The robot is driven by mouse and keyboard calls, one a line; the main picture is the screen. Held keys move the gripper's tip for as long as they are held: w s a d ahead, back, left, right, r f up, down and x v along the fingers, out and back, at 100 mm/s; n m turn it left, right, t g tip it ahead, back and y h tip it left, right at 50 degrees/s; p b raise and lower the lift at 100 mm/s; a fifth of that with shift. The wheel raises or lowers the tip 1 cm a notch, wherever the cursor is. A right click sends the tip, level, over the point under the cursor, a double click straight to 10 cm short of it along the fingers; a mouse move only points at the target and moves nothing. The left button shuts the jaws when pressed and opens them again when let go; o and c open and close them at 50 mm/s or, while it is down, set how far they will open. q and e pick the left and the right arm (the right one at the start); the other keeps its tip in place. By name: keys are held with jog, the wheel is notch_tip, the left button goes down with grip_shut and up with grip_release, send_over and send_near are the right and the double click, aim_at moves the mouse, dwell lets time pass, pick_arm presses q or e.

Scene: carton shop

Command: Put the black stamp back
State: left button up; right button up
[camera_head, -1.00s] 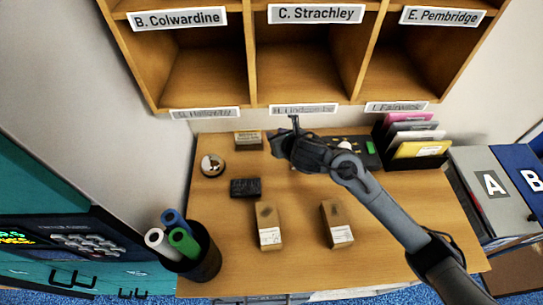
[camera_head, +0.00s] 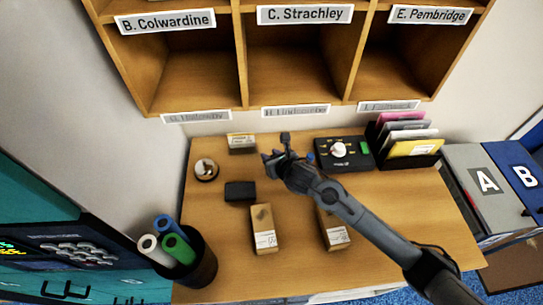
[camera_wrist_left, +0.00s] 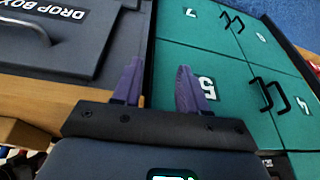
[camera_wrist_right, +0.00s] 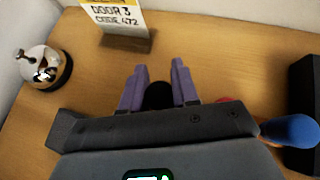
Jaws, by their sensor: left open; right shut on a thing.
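My right gripper (camera_head: 270,160) hangs over the back middle of the desk. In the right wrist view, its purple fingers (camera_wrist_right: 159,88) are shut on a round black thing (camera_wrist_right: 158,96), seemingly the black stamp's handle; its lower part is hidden. A blue handle (camera_wrist_right: 290,130) and a red handle (camera_wrist_right: 226,100) stand to the right of the fingers, partly covered by the gripper body. The blue handle also shows in the head view (camera_head: 310,157). A black pad (camera_head: 240,191) lies at the left. My left gripper (camera_wrist_left: 155,88) is open and empty, seen only in its wrist view.
A card stand (camera_head: 241,143) and a bell (camera_head: 206,169) are at the back left. Two cartons (camera_head: 264,229) (camera_head: 334,231) lie in front. A knob panel (camera_head: 345,153) and file rack (camera_head: 408,140) are at the back right. A tube cup (camera_head: 199,262) stands front left.

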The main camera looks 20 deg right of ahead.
jog(key=shift+f, duration=0.15)
jog(key=o, duration=0.6)
jog(key=shift+r, duration=0.25)
jog(key=v, duration=1.2)
jog(key=shift+p, duration=0.3)
